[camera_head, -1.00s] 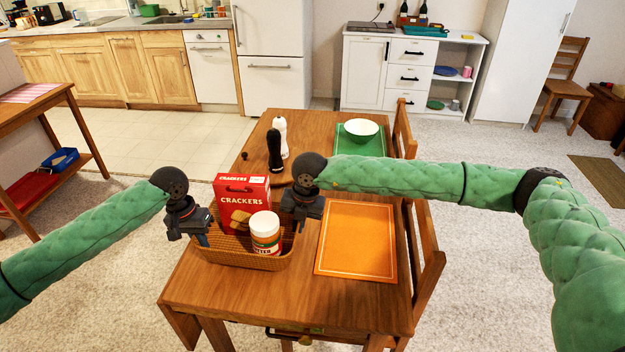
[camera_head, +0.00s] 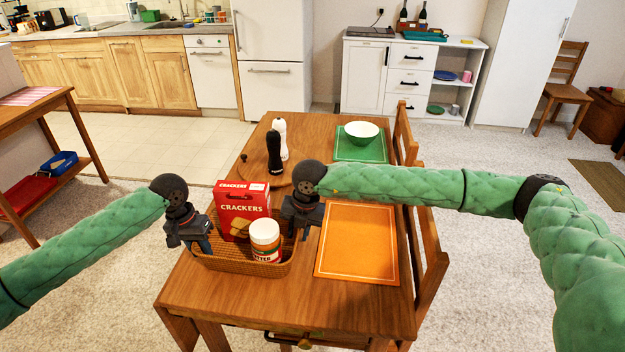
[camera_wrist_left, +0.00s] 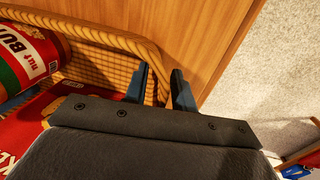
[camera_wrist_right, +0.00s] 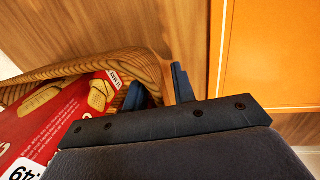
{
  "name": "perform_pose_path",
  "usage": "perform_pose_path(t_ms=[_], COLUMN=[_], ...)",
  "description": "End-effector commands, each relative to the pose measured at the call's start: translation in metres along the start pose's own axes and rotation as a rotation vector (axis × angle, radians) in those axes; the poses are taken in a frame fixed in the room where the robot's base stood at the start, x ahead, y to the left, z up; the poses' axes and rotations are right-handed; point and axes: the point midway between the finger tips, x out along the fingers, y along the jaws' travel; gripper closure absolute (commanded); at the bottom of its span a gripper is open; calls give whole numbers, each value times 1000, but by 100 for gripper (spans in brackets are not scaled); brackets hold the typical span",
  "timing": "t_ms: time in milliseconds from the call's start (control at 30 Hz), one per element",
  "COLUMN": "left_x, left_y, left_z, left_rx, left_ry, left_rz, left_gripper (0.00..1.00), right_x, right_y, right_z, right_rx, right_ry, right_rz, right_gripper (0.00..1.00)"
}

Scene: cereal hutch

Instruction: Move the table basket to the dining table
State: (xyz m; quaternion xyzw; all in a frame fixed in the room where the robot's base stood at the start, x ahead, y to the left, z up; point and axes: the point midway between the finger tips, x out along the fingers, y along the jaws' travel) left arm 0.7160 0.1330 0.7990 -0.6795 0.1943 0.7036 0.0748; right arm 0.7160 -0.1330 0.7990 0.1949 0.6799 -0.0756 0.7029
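The wicker table basket (camera_head: 222,264) is at the near left of the wooden dining table (camera_head: 350,305). I cannot tell whether it rests on the tabletop or is just above it. It holds a red cracker box (camera_head: 238,205) and a nut butter jar (camera_head: 265,241).
An orange placemat (camera_head: 357,243) lies right of the basket. Behind are a black mill (camera_head: 274,155), a white mill (camera_head: 281,136) and a white bowl (camera_head: 360,132) on a green placemat (camera_head: 361,153). Chairs (camera_head: 428,262) stand along the right edge. A side table (camera_head: 40,112) is at left.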

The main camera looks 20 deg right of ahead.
Motion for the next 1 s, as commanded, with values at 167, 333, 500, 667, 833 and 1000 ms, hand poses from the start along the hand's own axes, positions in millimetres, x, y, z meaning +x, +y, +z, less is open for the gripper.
perform_pose_path(t_ms=[167, 333, 500, 667, 833, 1000], left_x=[-14, -43, -76, -100, -116, -120], left_y=[0, 0, 0, 0, 0, 0], left_z=[-1, -1, -1, 0, 0, 0], left_rx=[0, 0, 0, 0, 0, 0], left_ry=[2, 3, 2, 1, 2, 0], left_rz=[0, 0, 0, 0, 0, 0], left_gripper=[74, 74, 74, 74, 74, 74], right_x=[0, 0, 0, 0, 0, -6], right_y=[0, 0, 1, 1, 1, 1], right_z=[0, 0, 0, 0, 0, 0], right_rx=[0, -1, -1, -1, -1, -1], right_ry=[0, 0, 0, 0, 0, 0], right_rz=[1, 1, 1, 1, 1, 1], right_gripper=[74, 74, 74, 74, 74, 74])
